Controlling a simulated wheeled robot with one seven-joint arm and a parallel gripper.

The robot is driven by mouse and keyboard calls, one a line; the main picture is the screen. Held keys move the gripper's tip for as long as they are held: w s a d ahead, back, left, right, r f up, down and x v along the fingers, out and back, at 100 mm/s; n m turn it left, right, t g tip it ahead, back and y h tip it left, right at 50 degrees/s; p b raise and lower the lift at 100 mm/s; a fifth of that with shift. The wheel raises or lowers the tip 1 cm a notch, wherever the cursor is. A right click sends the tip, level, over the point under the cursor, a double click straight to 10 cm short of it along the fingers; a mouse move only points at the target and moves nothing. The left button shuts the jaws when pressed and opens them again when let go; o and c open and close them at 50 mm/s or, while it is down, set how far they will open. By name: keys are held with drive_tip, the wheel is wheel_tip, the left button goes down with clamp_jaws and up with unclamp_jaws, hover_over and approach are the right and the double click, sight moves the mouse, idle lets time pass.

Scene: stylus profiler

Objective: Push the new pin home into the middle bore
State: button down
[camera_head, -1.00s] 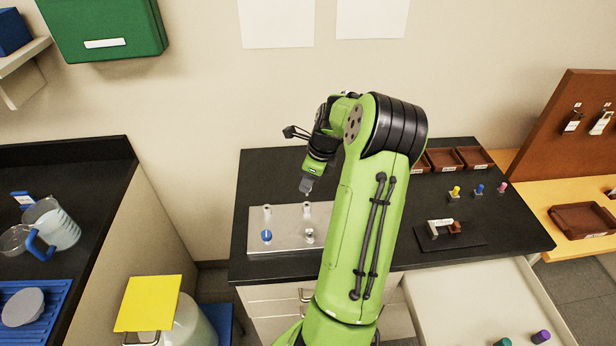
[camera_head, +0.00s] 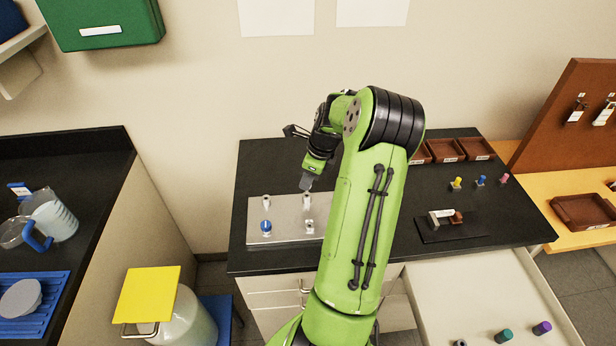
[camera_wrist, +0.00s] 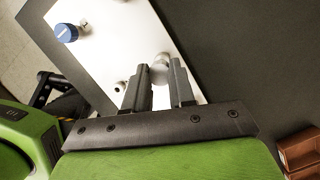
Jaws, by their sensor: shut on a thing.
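My gripper (camera_head: 306,185) is above the back right part of a silver plate (camera_head: 285,232) on the black bench. In the wrist view its two dark fingers (camera_wrist: 160,86) stand either side of a pale grey, round-ended piece (camera_wrist: 160,70), shut on it. I cannot tell whether this piece is the new pin, or whether it touches the plate. A blue knob (camera_head: 266,226) and metal posts, one back left (camera_head: 266,201) and one back right (camera_head: 307,201), stand on the plate. A further metal fitting (camera_head: 309,227) is at front right. I cannot make out the middle bore.
A black base with a white-and-brown device (camera_head: 445,217) lies nearer. Brown trays (camera_head: 478,149) line the back. A jug (camera_head: 50,215) is on the left bench.

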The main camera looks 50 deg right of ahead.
drive_tip(key=shift+f, duration=0.15)
drive_tip(key=shift+f+b, duration=0.95)
drive_tip(key=shift+f, duration=0.7)
drive_tip(key=c, duration=0.9)
unclamp_jaws()
drive_tip(key=shift+o, duration=0.2)
drive_tip(key=shift+c, duration=0.4)
wheel_tip(320, 180, up, 7)
drive_tip(key=p, duration=0.6)
drive_tip(key=shift+r+p, duration=0.2)
drive_tip(key=shift+p, duration=0.2)
drive_tip(key=shift+f, duration=0.1)
